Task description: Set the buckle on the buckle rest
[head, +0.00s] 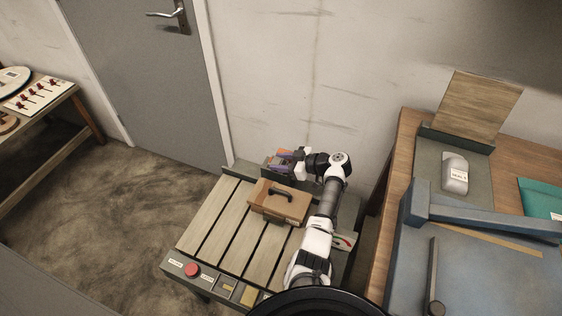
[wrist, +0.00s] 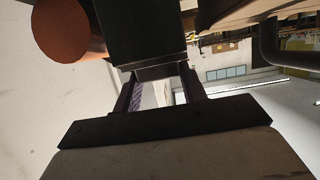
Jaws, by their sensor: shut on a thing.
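My gripper (head: 286,160) is at the far edge of the slatted table, beside the wall. In the wrist view its two fingers (wrist: 160,76) are shut on a dark block (wrist: 142,30), which I take to be the buckle. A reddish-brown part (head: 283,153) shows right at the gripper in the head view. A rounded orange-brown thing (wrist: 66,30) is beside the dark block in the wrist view. I cannot make out the buckle rest for certain, and I cannot tell whether the block touches anything beneath it.
A brown box with a black handle (head: 265,209) sits on the slatted table (head: 203,232), close to my arm. A red button (head: 192,270) is on its front edge. A wooden bench (head: 403,140) with a blue frame (head: 480,217) stands right. A door (head: 140,75) is behind.

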